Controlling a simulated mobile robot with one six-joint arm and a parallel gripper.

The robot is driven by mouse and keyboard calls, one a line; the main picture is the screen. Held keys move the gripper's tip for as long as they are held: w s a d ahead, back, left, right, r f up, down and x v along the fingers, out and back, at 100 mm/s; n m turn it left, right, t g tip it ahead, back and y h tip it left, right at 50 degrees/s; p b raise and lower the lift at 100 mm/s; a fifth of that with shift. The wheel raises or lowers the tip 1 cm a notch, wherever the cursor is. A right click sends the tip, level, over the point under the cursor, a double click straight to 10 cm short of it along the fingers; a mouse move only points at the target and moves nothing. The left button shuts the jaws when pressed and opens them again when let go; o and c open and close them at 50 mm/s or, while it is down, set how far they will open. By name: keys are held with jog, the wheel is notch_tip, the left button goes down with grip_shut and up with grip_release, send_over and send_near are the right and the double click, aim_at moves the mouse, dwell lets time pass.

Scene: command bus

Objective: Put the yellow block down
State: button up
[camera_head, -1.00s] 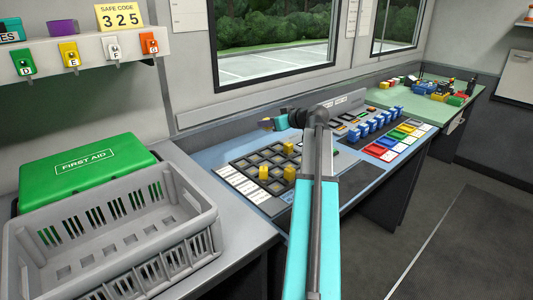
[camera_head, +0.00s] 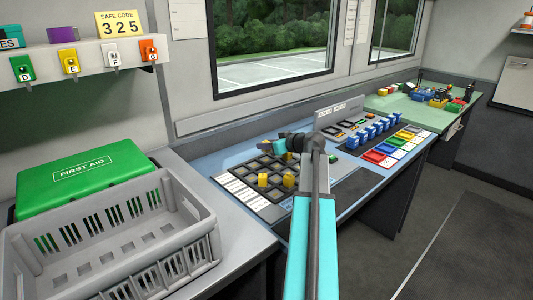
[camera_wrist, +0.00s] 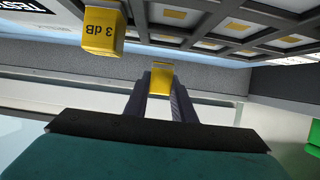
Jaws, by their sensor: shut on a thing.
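My gripper (camera_wrist: 160,92) is shut on a small yellow block (camera_wrist: 161,78), which shows between its two dark fingers in the wrist view. Another yellow block, marked "3 dB" (camera_wrist: 103,36), stands apart from the held one, up and left in that view. In the head view, the teal wrist end of my arm is over the far side of the dark grid panel (camera_head: 249,189). My arm hides the held block there.
Beyond the panel on the blue desk are blue blocks (camera_head: 369,133) and coloured tiles (camera_head: 387,154). A grey crate (camera_head: 110,250) and a green first aid case (camera_head: 80,176) are on the left counter. Several grid cells look empty. A window wall stands behind.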

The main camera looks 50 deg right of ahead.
aim_at(266, 152)
jog(key=shift+f, duration=1.75)
jog(key=shift+f+b, duration=0.2)
jog(key=shift+b, duration=0.1)
jog(key=o, duration=1.1)
jog(key=shift+r, duration=0.1)
jog(key=shift+c, duration=0.2)
jog(key=shift+r, duration=0.15)
jog(key=v, duration=1.2)
jog(key=shift+p, duration=0.3)
jog(key=shift+s, duration=0.1)
